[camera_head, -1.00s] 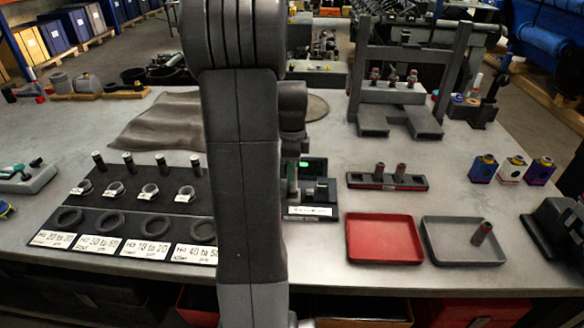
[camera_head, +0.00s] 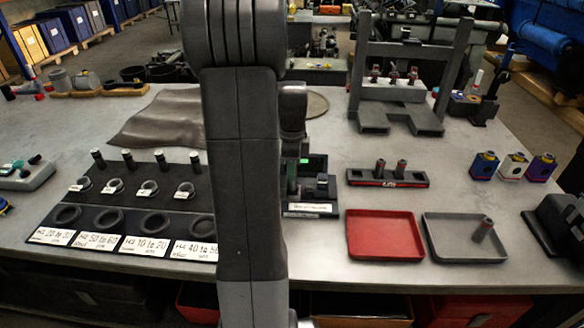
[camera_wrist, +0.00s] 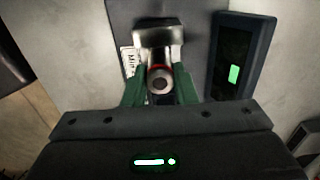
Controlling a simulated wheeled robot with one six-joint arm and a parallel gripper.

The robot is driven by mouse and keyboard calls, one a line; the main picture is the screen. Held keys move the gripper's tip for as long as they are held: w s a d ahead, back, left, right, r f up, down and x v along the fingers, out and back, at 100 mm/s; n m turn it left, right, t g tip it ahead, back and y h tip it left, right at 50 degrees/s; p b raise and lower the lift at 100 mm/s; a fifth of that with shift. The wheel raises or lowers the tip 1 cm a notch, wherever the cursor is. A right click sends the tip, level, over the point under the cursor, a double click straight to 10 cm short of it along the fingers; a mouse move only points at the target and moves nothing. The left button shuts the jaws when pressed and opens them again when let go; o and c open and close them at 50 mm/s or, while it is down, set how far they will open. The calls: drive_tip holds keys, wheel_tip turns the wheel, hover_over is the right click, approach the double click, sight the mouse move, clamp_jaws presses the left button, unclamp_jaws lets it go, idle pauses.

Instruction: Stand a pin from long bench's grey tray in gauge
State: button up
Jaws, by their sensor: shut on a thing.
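In the wrist view my gripper (camera_wrist: 160,78) has its green fingers shut on a pin (camera_wrist: 160,84), seen nearly end-on, with a dark round top and a red band. It is over the gauge (camera_wrist: 225,103), beside a bright metal block (camera_wrist: 158,34). I cannot tell whether the pin's lower end touches the gauge. In the head view the gauge (camera_head: 321,186) stands on the bench, partly hidden by my arm, its green light showing. The grey tray (camera_head: 447,257) at the right holds another pin (camera_head: 482,229).
A red tray (camera_head: 385,250) lies between the gauge and the grey tray. Behind it a dark rack (camera_head: 412,181) holds two pins. A black board (camera_head: 135,195) with rings and labels lies left of my arm. A press-like frame (camera_head: 462,75) stands behind.

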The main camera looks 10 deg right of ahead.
drive_tip(key=shift+f, duration=0.15)
drive_tip(key=shift+f+b, duration=0.3)
drive_tip(key=shift+f, duration=0.15)
drive_tip(key=shift+f, duration=0.15)
drive_tip(key=shift+f, duration=0.2)
idle(0.4)
drive_tip(key=o, duration=1.5)
drive_tip(key=shift+r, duration=0.1)
